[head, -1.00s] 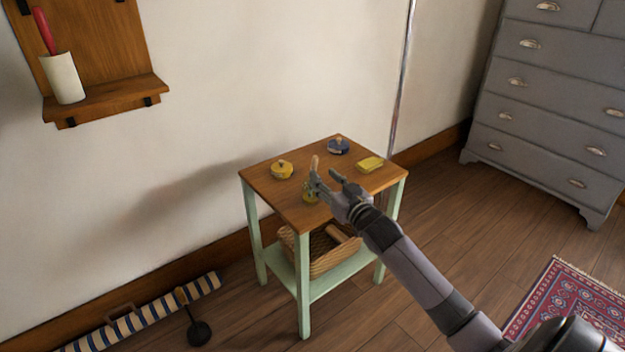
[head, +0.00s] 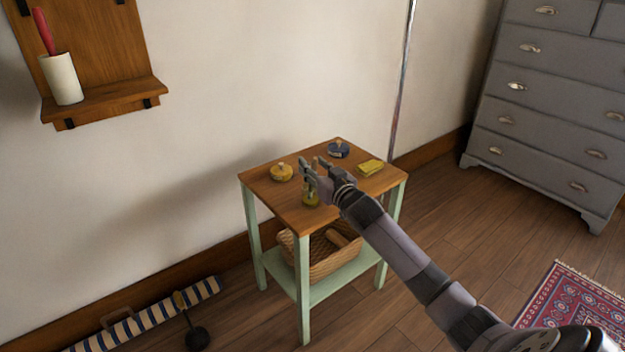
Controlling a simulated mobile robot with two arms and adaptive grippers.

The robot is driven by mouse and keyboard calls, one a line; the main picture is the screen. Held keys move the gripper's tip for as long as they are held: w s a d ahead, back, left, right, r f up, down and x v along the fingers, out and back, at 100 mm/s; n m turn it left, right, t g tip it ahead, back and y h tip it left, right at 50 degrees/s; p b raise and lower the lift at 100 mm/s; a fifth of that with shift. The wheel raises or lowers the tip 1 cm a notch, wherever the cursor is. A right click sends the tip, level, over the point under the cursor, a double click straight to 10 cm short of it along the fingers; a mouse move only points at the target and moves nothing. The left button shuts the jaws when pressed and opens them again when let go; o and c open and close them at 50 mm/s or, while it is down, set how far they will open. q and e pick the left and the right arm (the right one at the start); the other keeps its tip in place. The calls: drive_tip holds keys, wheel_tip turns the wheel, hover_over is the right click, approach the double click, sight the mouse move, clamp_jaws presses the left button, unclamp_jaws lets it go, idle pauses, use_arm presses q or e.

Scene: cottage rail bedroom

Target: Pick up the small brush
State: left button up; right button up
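A thin, light upright handle (head: 315,163), probably the small brush, rises from a small yellowish jar (head: 311,197) near the front of the small wooden-topped table (head: 278,201). Its lower end is not clear. My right gripper (head: 314,164) is open at the handle, with a finger to either side of it in the picture. I cannot tell whether either finger touches it. The gripper partly covers the jar and handle. My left gripper is not in view.
On the tabletop are a yellow round pot (head: 281,173), a dark blue round pot (head: 339,150) and a yellow block (head: 370,167). A wicker basket (head: 325,262) sits on the lower shelf. A grey dresser (head: 545,110) stands right; a striped roll (head: 150,318) lies left.

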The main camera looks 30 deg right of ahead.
clamp_jaws()
drive_tip(key=shift+r, duration=0.1)
idle(0.4)
